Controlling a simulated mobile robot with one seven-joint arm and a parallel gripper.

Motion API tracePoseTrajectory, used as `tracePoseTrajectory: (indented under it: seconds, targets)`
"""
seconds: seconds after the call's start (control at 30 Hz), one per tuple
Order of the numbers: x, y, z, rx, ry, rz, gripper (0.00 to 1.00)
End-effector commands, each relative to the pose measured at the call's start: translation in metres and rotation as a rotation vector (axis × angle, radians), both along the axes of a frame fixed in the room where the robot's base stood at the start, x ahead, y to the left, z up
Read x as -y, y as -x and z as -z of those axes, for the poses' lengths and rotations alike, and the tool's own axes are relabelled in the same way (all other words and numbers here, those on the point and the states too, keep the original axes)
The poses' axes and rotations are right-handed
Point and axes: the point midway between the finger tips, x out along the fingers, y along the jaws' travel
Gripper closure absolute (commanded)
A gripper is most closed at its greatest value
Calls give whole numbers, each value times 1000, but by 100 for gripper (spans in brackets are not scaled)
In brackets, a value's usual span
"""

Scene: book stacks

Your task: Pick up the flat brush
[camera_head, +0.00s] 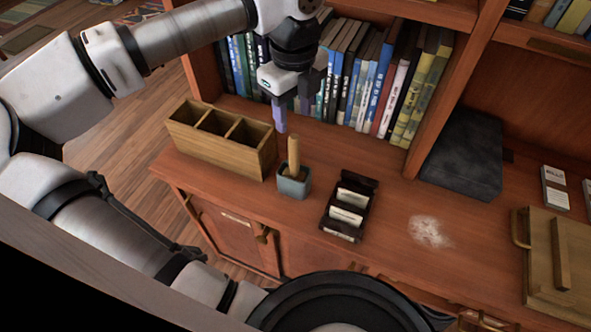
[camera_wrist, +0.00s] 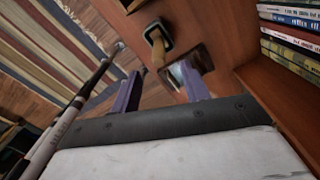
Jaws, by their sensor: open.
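A tan wooden handle (camera_head: 294,155), which looks like the flat brush, stands upright in a small teal cup (camera_head: 294,187) on the wooden counter. Its lower end is hidden inside the cup. In the wrist view the handle (camera_wrist: 158,48) points toward my fingers from the cup (camera_wrist: 157,27). My gripper (camera_head: 291,112) is above and behind the cup, close to the handle's top, with its purple fingers pointing down. It is open and empty. In the wrist view the handle lies just beyond the gap between the fingertips (camera_wrist: 156,80).
A wooden three-compartment box (camera_head: 225,150) stands left of the cup. A dark card holder (camera_head: 343,235) is to the right, then a white powdery patch (camera_head: 430,231). Books (camera_head: 370,85) line the shelf behind my gripper. A dark box (camera_head: 466,158) stands further right.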

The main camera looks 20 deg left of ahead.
Motion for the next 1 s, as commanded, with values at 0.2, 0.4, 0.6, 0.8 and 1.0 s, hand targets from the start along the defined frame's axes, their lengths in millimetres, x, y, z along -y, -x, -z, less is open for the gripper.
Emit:
tracePoseTrajectory:
  seconds: [0.2, 0.4, 0.6, 0.8, 1.0]
  targets:
    - [2, 0, 48, 0, 4, 5, 54]
    - [2, 0, 60, 3, 3, 6, 54]
    - [4, 3, 76, 1, 7, 7, 54]
    - [5, 7, 108, 1, 7, 7, 54]
    - [5, 6, 112, 3, 5, 7, 54]
